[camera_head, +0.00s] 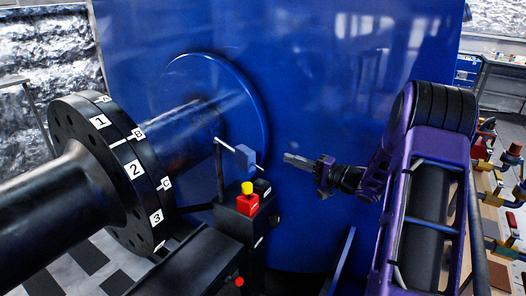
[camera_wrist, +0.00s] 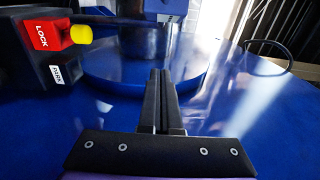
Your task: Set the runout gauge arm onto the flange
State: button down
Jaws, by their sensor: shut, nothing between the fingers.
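The black flange (camera_head: 123,180) is a bolted pair of discs on a thick shaft at left, labelled 1, 2, 3 and A, B, C. The gauge arm (camera_head: 226,145) is a thin rod with a blue block (camera_head: 246,158), on a dark post beside the flange. The rod's tip looks apart from the flange. A red LOCK block with a yellow knob (camera_head: 247,188) sits on the stand below; it shows in the wrist view (camera_wrist: 80,34) beside a PARK label. My gripper (camera_head: 286,158) is shut and empty, right of the blue block. Its fingers (camera_wrist: 160,73) are together.
A large blue housing (camera_head: 330,60) fills the background behind the shaft. The black gauge stand (camera_head: 240,225) stands between the flange and my arm. A workbench with red and yellow parts (camera_head: 507,185) is at far right. Open air lies around my gripper.

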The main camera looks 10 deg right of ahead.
aim_at(254, 155)
jog(key=w+a, duration=0.1)
jog(key=a, duration=0.2)
jog(key=w+a, duration=0.2)
jog(key=a, duration=0.2)
jog(key=w+a+b, duration=0.1)
jog(key=w+a, duration=0.1)
jog(key=a, duration=0.1)
jog(key=shift+w+a, duration=0.15)
jog(key=shift+a, duration=0.1)
